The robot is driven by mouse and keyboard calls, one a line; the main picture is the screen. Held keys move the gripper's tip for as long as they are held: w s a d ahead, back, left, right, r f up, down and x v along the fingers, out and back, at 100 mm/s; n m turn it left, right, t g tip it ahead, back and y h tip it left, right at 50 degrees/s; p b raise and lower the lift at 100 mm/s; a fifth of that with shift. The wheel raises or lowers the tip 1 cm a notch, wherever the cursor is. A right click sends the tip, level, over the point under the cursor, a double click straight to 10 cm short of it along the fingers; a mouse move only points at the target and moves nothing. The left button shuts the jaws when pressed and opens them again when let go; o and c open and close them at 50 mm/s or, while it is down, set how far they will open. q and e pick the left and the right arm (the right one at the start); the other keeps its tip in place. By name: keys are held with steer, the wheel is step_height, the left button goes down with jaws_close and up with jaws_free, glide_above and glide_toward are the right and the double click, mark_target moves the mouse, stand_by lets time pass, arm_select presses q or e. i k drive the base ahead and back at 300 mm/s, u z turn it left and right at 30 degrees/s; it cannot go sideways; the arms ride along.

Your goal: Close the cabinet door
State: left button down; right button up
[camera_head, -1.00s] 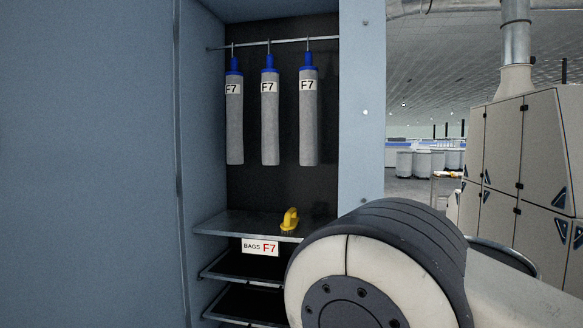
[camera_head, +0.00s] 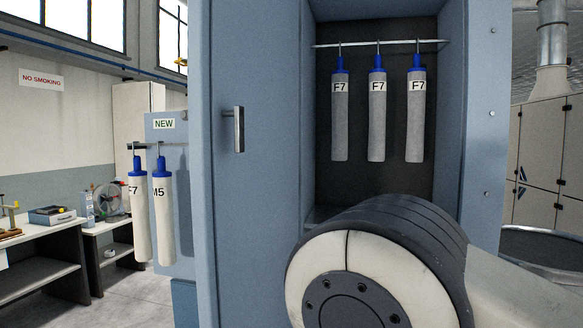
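The cabinet door (camera_head: 257,200) is a blue-grey panel with a vertical bar handle (camera_head: 239,130) near its left edge. It stands open to the left of the cabinet (camera_head: 481,120), whose inside shows. Three grey filter bags (camera_head: 377,115) with blue tops and F7 labels hang from a rail inside. A large part of my arm, coming in from the right, covers the lower cabinet. Neither gripper shows in the head view.
Left of the door, a blue-grey panel marked NEW (camera_head: 164,124) holds two white bags (camera_head: 163,210). Workbenches (camera_head: 38,268) stand at the far left by the wall. Grey floor shows between them and the door. Beige cabinets (camera_head: 540,150) and a round dark-rimmed container (camera_head: 550,242) are at the right.

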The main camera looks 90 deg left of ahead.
mark_target(245, 206)
steer(key=k, duration=1.3)
steer(key=u, duration=1.7)
steer(key=i, duration=0.1)
steer(key=z, duration=0.4)
